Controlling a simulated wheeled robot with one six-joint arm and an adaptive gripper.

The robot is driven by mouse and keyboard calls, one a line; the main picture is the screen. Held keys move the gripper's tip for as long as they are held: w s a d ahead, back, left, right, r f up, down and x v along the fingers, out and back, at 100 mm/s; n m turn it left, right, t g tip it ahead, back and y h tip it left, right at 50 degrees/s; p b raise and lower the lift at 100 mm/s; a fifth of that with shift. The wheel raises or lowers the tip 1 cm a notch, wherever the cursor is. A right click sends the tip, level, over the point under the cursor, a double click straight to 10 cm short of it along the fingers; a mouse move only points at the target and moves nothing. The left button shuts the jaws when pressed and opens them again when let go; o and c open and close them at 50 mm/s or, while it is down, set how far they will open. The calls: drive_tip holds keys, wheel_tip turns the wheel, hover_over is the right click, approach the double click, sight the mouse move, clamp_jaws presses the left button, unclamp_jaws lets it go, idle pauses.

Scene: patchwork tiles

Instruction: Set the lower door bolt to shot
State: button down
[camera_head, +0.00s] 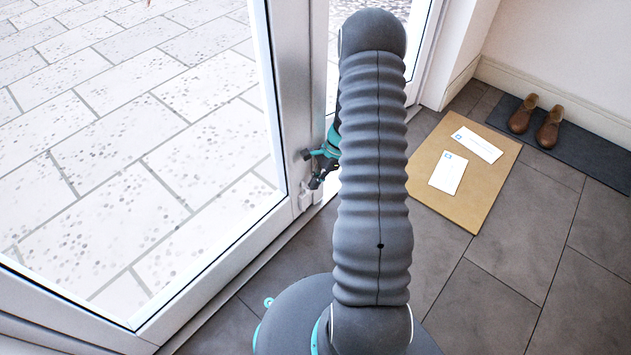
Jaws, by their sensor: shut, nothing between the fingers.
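A white-framed glass door (291,110) fills the left side. A small pale fitting (307,197) sits low on the door's edge, just below my gripper. It may be the lower door bolt, but it is too small and too covered to tell whether it is shot or drawn. My gripper (311,170), dark with teal parts, is at the door's edge with its fingers shut and nothing held. I cannot tell whether it touches the fitting. My grey arm hides part of the gripper and what lies behind it.
A tan mat (455,205) with two white envelopes (448,173) (477,145) lies right of my arm. Brown shoes (549,127) stand on a dark mat (590,152) by the wall. The grey tiled floor at the lower right is clear. Pale paving (130,120) shows through the glass.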

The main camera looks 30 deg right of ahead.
wheel_tip(320, 180, down, 4)
drive_tip(key=shift+f+b, duration=0.1)
drive_tip(key=shift+b, duration=1)
drive_tip(key=p+v, duration=0.3)
drive_tip(key=v, duration=1.1)
drive_tip(key=shift+p, duration=0.3)
